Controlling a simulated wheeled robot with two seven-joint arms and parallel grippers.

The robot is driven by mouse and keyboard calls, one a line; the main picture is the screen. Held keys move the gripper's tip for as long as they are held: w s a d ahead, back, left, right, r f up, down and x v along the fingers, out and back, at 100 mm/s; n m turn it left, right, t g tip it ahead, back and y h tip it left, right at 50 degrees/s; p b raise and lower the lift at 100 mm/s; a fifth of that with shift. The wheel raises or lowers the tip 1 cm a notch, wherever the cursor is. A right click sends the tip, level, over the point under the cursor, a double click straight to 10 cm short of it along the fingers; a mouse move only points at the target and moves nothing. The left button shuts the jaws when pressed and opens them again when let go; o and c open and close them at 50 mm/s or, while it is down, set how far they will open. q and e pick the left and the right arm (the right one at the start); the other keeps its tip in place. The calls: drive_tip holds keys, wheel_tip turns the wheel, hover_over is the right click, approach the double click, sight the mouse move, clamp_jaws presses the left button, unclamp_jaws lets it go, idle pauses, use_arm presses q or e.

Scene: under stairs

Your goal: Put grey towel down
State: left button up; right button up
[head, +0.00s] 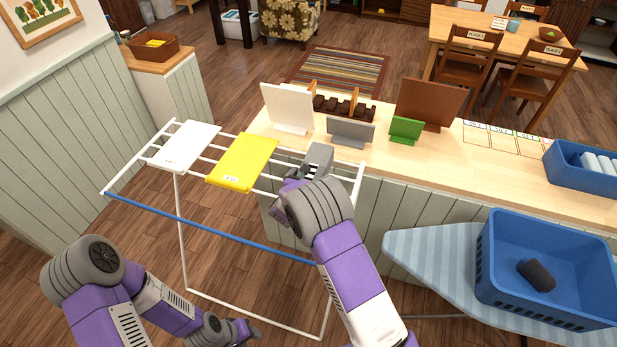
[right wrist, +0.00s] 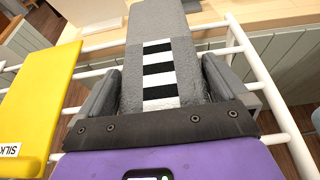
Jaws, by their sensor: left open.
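The grey towel (head: 318,156), with a black-and-white striped patch, is at the right part of the white drying rack (head: 145,166). In the right wrist view the towel (right wrist: 160,35) lies between my right gripper's fingers (right wrist: 160,90), which press close on both its sides. In the head view my right gripper (head: 302,178) is over the rack's right end, partly hiding the towel. I cannot tell if the towel rests on the rails. My left gripper (head: 240,330) is low at the bottom edge, open and away from the rack.
A yellow towel (head: 243,162) and a white towel (head: 185,147) lie on the rack to the left. The wooden counter (head: 430,155) with upright boards stands behind. A blue basket (head: 500,258) holding a dark rolled item (head: 537,275) sits on the ironing board (head: 430,255) at right.

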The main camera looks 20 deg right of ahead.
drive_tip(key=shift+r, duration=0.2)
drive_tip(key=shift+s+a+r, duration=0.15)
drive_tip(key=shift+s+a, duration=0.05)
drive_tip(key=shift+s, duration=0.05)
drive_tip(key=v, duration=1.1)
drive_tip(key=shift+s, duration=0.2)
drive_tip(key=shift+r, duration=0.15)
